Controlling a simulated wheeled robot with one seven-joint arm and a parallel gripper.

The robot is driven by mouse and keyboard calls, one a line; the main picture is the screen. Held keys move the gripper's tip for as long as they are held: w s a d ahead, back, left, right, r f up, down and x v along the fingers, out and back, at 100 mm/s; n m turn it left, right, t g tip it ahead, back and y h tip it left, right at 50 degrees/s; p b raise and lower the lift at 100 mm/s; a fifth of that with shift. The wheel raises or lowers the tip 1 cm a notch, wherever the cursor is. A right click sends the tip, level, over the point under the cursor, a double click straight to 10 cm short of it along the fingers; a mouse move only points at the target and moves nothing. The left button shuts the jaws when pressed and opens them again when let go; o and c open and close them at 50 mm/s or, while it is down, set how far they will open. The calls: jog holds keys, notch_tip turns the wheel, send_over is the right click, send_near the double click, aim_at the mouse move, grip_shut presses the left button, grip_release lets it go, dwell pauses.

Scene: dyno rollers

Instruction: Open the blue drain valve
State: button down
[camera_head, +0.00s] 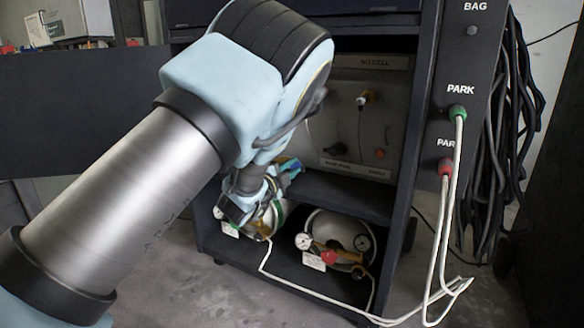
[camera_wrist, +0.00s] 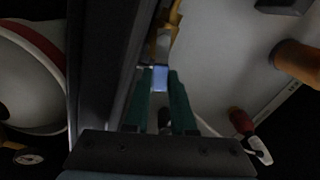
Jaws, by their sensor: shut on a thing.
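My gripper (camera_head: 258,192) reaches into the lower left of the dark cabinet, in front of the left tank (camera_head: 280,214). In the wrist view, the two green fingers of my gripper (camera_wrist: 161,78) are shut on a small pale blue piece, which looks like the blue drain valve's handle (camera_wrist: 160,80). Yellow metal shows just beyond it. The valve body is mostly hidden by the fingers and shadow. In the head view my gripper and wrist cover the valve, so how far its handle is turned cannot be told.
The right tank (camera_head: 336,231) carries a gauge (camera_head: 303,241) and a red valve handle (camera_head: 327,259). A dark shelf (camera_head: 335,196) lies above the tanks. White hoses hang from the green (camera_head: 457,113) and red (camera_head: 445,166) PARK fittings and run along the cabinet's front.

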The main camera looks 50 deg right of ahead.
jog(key=shift+f, duration=0.1)
jog(key=c, duration=0.7)
grip_release()
jog(key=shift+c, duration=0.2)
